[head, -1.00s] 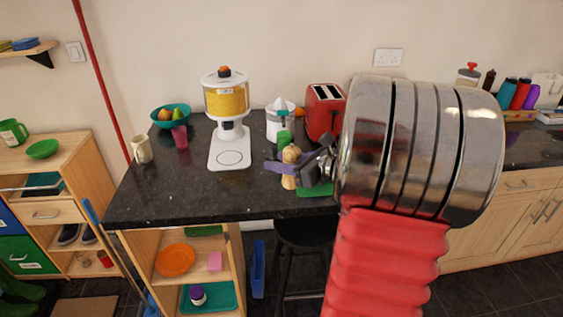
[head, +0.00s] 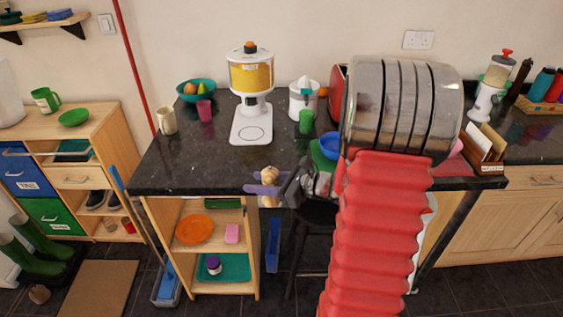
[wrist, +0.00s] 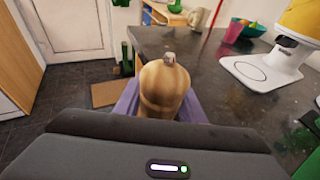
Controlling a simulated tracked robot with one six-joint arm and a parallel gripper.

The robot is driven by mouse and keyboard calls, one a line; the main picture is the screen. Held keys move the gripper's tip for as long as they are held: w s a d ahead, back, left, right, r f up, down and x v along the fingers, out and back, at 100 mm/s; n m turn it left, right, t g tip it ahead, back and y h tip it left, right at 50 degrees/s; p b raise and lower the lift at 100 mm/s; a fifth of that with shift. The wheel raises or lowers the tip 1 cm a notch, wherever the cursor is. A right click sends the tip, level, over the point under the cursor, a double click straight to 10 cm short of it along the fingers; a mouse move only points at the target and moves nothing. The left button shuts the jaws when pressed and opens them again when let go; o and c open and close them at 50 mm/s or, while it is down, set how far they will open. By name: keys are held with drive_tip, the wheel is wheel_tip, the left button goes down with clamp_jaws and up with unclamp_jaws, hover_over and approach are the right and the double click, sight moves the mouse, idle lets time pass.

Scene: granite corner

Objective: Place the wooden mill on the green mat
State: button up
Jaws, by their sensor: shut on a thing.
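My gripper (head: 266,188) is shut on the wooden mill (head: 269,174), a pale, rounded wooden piece held upright between purple fingers. In the head view they overlap the counter's front edge, left of the green mat. The mill also shows in the wrist view (wrist: 163,88), with its small metal top knob, between the purple fingers (wrist: 125,100). Its lower part is hidden by the gripper. The green mat (head: 318,154) lies on the dark counter, partly hidden behind my arm. A blue bowl (head: 329,146) shows at the mat, though its contact is unclear.
The dark counter (head: 200,165) has free room at its front left. Behind the mat stand a green cup (head: 306,122) and a juicer (head: 303,97). A yellow-filled dispenser (head: 251,85) stands left of these. A black stool (head: 310,215) is below the counter edge.

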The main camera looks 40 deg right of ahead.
drive_tip(key=w+a+f+n+g+y, duration=0.2)
drive_tip(key=a+f, duration=0.4)
drive_tip(key=a, duration=0.2)
drive_tip(key=w+a+f+n+g+y, duration=0.1)
drive_tip(key=a+f+n+g+y, duration=0.1)
drive_tip(key=a+f, duration=0.4)
drive_tip(key=a+n, duration=0.1)
drive_tip(key=a, duration=0.2)
drive_tip(key=shift+w+f+y, duration=0.25)
drive_tip(key=shift+w+y, duration=0.05)
drive_tip(key=shift+w, duration=0.1)
